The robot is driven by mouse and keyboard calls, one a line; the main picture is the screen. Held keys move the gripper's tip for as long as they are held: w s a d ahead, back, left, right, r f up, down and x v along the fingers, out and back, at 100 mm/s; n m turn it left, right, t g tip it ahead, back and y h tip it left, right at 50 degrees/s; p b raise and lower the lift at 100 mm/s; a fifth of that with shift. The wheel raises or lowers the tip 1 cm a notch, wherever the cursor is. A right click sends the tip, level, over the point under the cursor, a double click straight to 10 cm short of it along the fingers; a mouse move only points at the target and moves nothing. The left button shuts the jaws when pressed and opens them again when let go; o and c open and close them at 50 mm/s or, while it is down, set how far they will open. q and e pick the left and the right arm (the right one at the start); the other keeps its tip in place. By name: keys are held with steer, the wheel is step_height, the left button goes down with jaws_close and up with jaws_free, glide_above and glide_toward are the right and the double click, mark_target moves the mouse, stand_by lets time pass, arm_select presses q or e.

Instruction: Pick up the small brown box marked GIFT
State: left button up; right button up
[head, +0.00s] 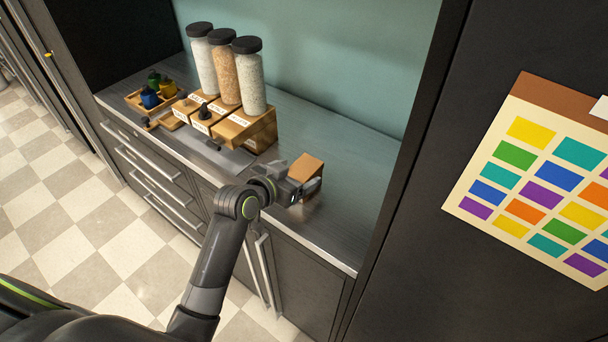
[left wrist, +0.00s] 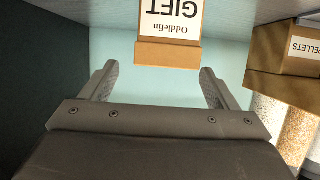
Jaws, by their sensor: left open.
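The small brown box (head: 307,166) stands on the metal counter, right of the wooden jar stand, partly hidden by my gripper. In the left wrist view the box (left wrist: 166,55) shows upside down at the top, with a white label reading "Oddlefin GIFT". My left gripper (head: 305,187) is in front of the box at the counter's near side. In the left wrist view its two fingers (left wrist: 158,72) are spread apart with nothing held between them. The box appears between the finger lines, toward their tips; I cannot tell the exact gap. My right gripper is not in view.
A wooden stand (head: 252,132) with labelled boxes and several tall black-lidded jars (head: 224,75) is left of the box. A wooden tray (head: 135,101) with small coloured bottles lies farther left. A dark cabinet wall bounds the right; the counter right of the box is clear.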

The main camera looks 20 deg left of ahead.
mark_target(301, 170)
arm_select(q)
steer(key=shift+w+f, duration=0.1)
steer(key=shift+w, duration=0.3)
steer(key=p+x, duration=0.1)
steer(key=x, duration=0.2)
steer(key=shift+w+f+p, duration=0.3)
steer(key=shift+f+p, duration=0.05)
steer(key=shift+p, duration=0.05)
steer(key=shift+w+d+f, duration=0.1)
steer(key=shift+w+f, duration=0.05)
steer(key=shift+w, duration=0.15)
steer(key=c, duration=1.1)
